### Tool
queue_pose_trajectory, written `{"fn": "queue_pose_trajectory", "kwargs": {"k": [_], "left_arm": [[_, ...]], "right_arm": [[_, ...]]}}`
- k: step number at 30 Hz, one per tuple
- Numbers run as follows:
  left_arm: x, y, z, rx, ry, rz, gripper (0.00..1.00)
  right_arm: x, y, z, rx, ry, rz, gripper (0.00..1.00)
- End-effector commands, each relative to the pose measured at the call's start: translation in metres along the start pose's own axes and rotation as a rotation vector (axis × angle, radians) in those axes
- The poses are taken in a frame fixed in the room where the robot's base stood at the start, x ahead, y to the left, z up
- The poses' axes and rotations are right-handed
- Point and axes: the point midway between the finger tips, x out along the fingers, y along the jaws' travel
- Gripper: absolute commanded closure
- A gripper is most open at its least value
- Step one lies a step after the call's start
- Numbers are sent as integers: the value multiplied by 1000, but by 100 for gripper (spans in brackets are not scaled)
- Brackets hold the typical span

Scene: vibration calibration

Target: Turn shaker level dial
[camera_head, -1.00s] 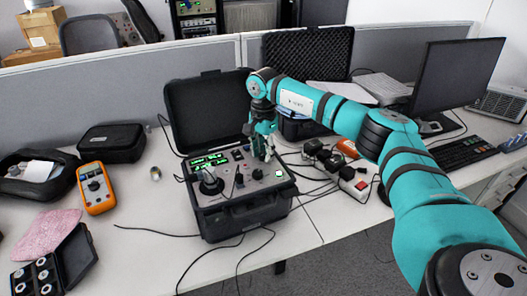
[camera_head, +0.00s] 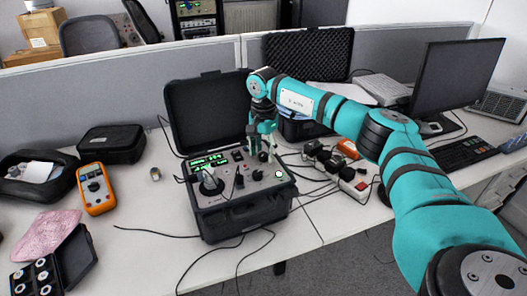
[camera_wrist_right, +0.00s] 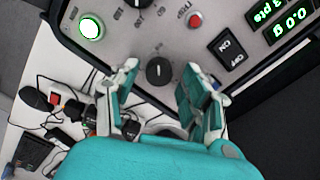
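The open black calibrator case (camera_head: 243,217) stands on the desk with a grey control panel, lit green displays and several knobs. My right gripper (camera_head: 264,153) points down over the back right of this panel. In the right wrist view its two fingers (camera_wrist_right: 165,88) are apart, with no object held. A black dial (camera_wrist_right: 158,71) with a white pointer mark lies just beyond the gap between the fingertips; I see no clear contact. The fingers partly hide this area in the head view. I cannot read which dial is the level dial. My left gripper is not in view.
A lit green-white button (camera_wrist_right: 91,28) and a red button (camera_wrist_right: 194,20) are near the dial. The raised lid (camera_head: 205,108) stands behind the panel. Adapters and a power strip (camera_head: 354,186) lie right of the case. A multimeter (camera_head: 95,188) lies left.

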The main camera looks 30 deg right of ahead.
Motion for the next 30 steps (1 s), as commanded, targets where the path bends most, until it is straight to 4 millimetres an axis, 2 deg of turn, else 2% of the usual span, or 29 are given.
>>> {"fn": "queue_pose_trajectory", "kwargs": {"k": [8, 11, 14, 24, 30], "left_arm": [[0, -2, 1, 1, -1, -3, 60], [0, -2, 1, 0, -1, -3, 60], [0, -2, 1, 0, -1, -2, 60], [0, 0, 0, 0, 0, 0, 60], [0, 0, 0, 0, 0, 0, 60]], "right_arm": [[1, 1, 1, -1, -1, 5, 49], [-4, 1, 1, -1, -1, 5, 49], [-18, 0, 1, -1, -1, 1, 49], [-89, -1, 0, 0, -1, 1, 49], [-113, 0, 1, -2, -1, 3, 49]]}}
